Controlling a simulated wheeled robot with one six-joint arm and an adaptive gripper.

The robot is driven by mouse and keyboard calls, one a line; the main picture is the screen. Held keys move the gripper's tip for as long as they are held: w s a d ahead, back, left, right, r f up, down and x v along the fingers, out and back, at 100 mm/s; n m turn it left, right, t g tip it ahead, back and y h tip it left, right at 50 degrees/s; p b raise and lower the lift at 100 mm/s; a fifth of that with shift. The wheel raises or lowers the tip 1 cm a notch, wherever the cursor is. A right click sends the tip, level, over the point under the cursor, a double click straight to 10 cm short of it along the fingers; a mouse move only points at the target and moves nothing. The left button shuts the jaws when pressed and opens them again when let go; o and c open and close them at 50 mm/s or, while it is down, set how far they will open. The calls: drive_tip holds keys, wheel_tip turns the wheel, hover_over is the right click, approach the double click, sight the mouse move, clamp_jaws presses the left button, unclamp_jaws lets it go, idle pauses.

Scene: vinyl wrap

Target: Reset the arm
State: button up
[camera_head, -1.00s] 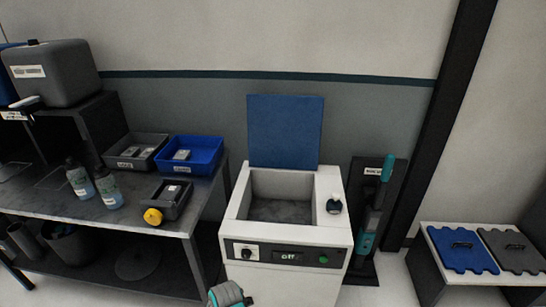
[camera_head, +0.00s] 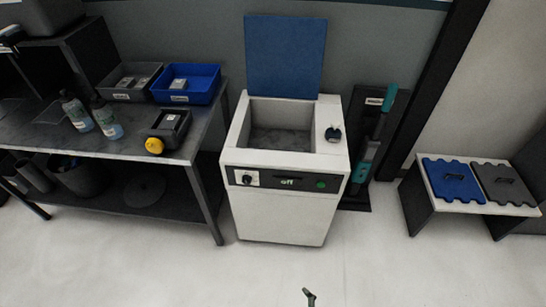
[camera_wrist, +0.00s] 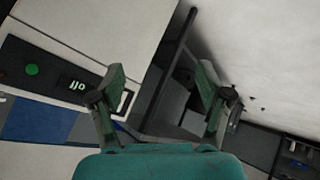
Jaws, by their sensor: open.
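My gripper (camera_wrist: 160,88) is open and empty in the wrist view, its two dark green fingers spread apart. Past it, tilted in the picture, is a white machine (camera_wrist: 100,28) with a black panel, a green button and a display. In the head view the machine (camera_head: 280,206) stands on the floor with its blue lid (camera_head: 285,58) raised and its grey basin open. Its display reads "off". Only a small dark green tip of my arm or gripper (camera_head: 309,297) shows at the bottom edge of the head view, apart from the machine.
A grey workbench (camera_head: 100,145) at left carries a blue bin (camera_head: 187,97), a grey bin (camera_head: 131,94), bottles and a yellow-knobbed device. A low table (camera_head: 480,206) with blue and grey panels stands at right. The floor before the machine is clear.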

drive_tip(key=s+d+r+m+t+h, duration=0.25)
drive_tip(key=s+d+r+m, duration=0.45)
drive_tip(key=s+r, duration=0.6)
drive_tip(key=s+d+r+m+t, duration=0.1)
drive_tip(key=s+r, duration=0.3)
drive_tip(key=r, duration=0.4)
drive_tip(key=s+d+r+m+t, duration=0.2)
drive_tip(key=s+r+m, duration=0.1)
drive_tip(key=r, duration=0.6)
drive_tip(key=shift+s+d+t+h, duration=0.25)
drive_tip(key=shift+s+t+h, duration=0.1)
drive_tip(key=shift+s, duration=0.1)
